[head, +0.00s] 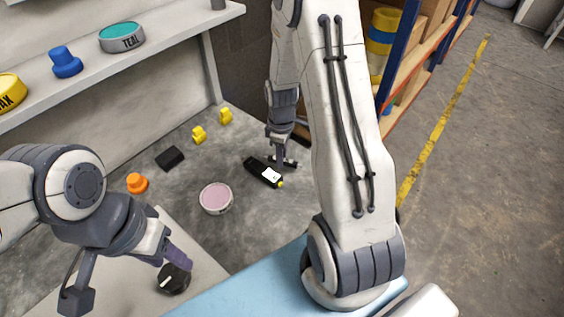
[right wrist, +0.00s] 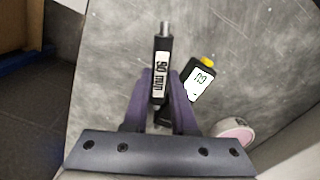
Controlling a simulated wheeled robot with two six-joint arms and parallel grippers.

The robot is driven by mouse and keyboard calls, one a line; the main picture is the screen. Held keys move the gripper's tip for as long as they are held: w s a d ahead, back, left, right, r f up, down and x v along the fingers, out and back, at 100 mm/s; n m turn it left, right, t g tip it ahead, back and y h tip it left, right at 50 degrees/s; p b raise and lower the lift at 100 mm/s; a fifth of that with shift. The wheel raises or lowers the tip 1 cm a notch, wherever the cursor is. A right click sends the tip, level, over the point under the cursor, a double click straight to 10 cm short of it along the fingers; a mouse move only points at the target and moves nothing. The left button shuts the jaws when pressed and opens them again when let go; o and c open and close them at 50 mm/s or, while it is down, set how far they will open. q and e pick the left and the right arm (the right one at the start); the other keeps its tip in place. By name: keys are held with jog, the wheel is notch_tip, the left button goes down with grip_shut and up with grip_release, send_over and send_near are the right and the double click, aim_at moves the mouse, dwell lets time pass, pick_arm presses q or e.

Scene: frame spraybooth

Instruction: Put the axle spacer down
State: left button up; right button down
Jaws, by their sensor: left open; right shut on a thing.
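The axle spacer appears to be the black bar with a white millimetre label and a grey metal end, seen in the right wrist view (right wrist: 161,68). My right gripper (right wrist: 160,92) is shut on it, with a purple finger on each side. In the head view my right gripper (head: 281,153) is over the far part of the grey bench, beside a black labelled tool, and the spacer is mostly hidden there. My left gripper (head: 178,256) is open at the lower left, close to a round black knob (head: 173,280). Whether it touches the knob is unclear.
The black tool with a yellow tip (head: 265,173) lies on the grey bench (head: 240,225) close to the right gripper. A pink-topped round tin (head: 216,198), black block (head: 170,158), orange knob (head: 137,183) and yellow pieces (head: 199,134) stand leftward. A shelf (head: 120,65) overhangs the back.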

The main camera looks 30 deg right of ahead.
jog(key=shift+f, duration=1.1)
jog(key=shift+f, duration=0.25)
jog(key=c, duration=1)
grip_release()
jog(key=shift+r, duration=0.1)
